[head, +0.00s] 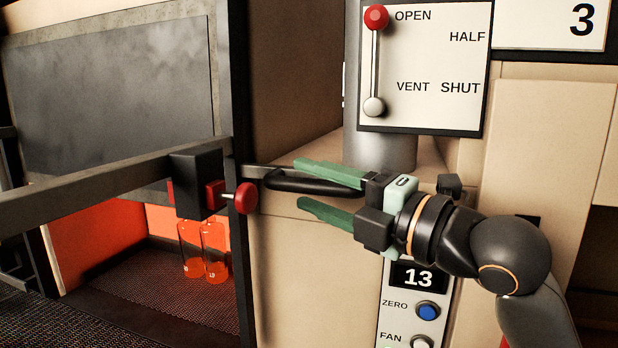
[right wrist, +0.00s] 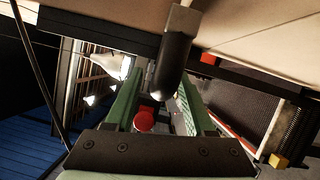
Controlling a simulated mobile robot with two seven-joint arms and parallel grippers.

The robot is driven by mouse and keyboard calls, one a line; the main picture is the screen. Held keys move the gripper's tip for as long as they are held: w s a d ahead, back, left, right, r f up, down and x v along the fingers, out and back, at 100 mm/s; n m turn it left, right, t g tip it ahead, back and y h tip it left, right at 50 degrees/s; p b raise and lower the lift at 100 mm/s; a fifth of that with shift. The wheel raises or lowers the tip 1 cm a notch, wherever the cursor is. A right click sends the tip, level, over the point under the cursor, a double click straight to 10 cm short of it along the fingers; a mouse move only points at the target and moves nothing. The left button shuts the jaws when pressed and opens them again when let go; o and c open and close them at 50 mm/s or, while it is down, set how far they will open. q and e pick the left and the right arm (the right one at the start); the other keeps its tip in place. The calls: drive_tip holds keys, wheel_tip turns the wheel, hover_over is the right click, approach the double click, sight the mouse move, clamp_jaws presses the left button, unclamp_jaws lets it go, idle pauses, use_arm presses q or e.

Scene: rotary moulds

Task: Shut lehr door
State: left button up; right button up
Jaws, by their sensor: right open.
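In the head view the lehr door, a dark grey panel (head: 110,85), is raised at the left with an orange-lit opening beneath it. A black bar handle (head: 315,185) sticks out right of the opening's dark post. My right gripper (head: 302,184) is open, its green fingers above and below the handle, which shows between them. In the right wrist view the handle's rounded black end (right wrist: 175,70) hangs between the open fingers (right wrist: 158,105). I cannot tell whether they touch it. My left gripper is not in view.
A gauge panel (head: 430,60) reads OPEN, HALF, VENT, SHUT; its red ball is beside OPEN. Orange-glowing bottles (head: 214,250) stand inside the opening. A grey bar (head: 80,200) crosses its front to a black block with a red knob (head: 246,197). A button panel (head: 410,305) sits below my gripper.

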drive_tip(key=shift+w+a, duration=0.35)
drive_tip(key=shift+a, duration=0.1)
clamp_jaws()
idle(1.2)
